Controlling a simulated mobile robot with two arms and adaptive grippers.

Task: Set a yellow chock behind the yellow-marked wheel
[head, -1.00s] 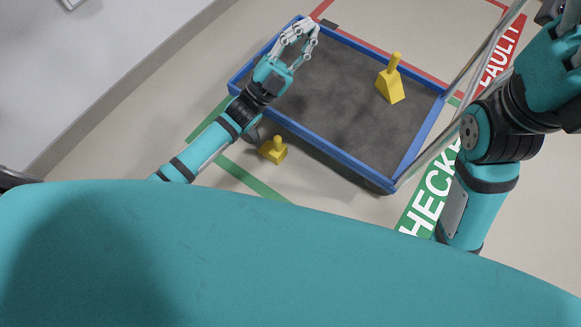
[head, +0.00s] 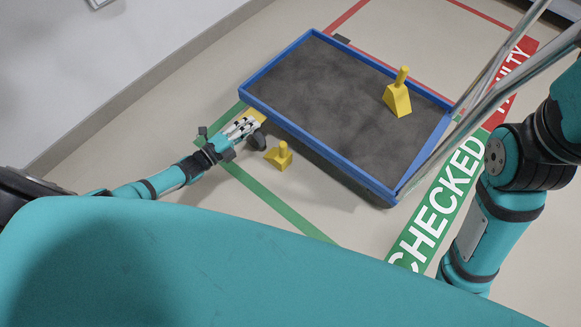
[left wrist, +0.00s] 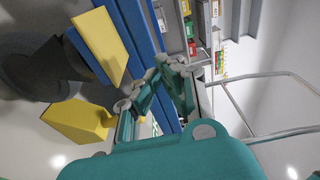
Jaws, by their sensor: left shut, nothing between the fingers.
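One yellow chock (head: 279,156) with a knob handle stands on the floor beside the cart's near side, close to a dark wheel (head: 258,139). The chock (left wrist: 78,120) and wheel (left wrist: 45,75) also show in the left wrist view, with a yellow marker plate (left wrist: 100,45) above the wheel. I cannot tell whether chock and wheel touch. A second yellow chock (head: 398,99) stands on the cart's grey top. My left gripper (head: 254,124) is shut and empty, low beside the cart's left corner, near the wheel and left of the floor chock. My right gripper is out of view.
The blue-rimmed cart (head: 320,146) fills the middle, with metal handle rails (head: 478,105) at its right. Green and red lines and a green CHECKED sign (head: 437,205) mark the floor. Open floor lies left of the cart, before the wall (head: 150,50).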

